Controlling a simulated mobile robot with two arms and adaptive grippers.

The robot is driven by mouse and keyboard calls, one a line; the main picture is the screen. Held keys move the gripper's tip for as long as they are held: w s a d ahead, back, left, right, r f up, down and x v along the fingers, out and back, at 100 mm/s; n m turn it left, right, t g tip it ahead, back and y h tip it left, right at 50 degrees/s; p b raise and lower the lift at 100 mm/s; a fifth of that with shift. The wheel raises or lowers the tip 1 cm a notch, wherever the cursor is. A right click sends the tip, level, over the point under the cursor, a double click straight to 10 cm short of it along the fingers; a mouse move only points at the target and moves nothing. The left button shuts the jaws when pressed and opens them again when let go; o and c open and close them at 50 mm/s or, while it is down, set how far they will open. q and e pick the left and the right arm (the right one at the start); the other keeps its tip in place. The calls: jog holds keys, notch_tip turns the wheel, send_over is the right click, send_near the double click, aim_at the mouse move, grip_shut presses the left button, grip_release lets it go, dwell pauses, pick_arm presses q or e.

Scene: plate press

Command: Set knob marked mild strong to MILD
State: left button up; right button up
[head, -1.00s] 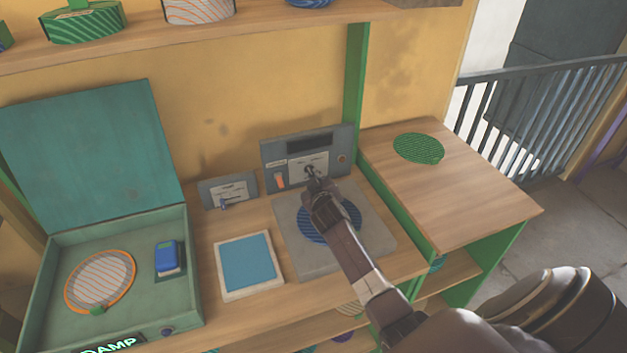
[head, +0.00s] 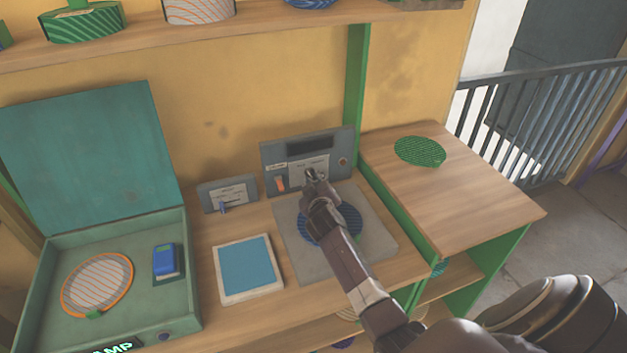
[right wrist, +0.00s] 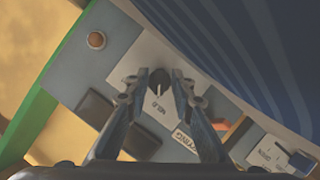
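The knob (right wrist: 160,82) is small, dark and round with a pale pointer line, on a white label plate. Small lettering next to it in the right wrist view seems to read MILD, and the pointer is towards it. My right gripper (right wrist: 164,76) has a fingertip on each side of the knob, with a small gap apparent between them. In the head view the right gripper (head: 310,178) is in front of the grey control panel (head: 328,143) and hides most of the knob. My left gripper is not in view.
Below the panel is a grey plate with a blue striped disc (head: 345,215). The panel has an orange switch (head: 280,184) and a round button (head: 343,161). A smaller panel with a blue lever (head: 224,207) stands at left. A blue-topped pad (head: 246,267) lies in front.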

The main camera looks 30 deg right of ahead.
dwell(0.3)
jog(key=v, duration=1.2)
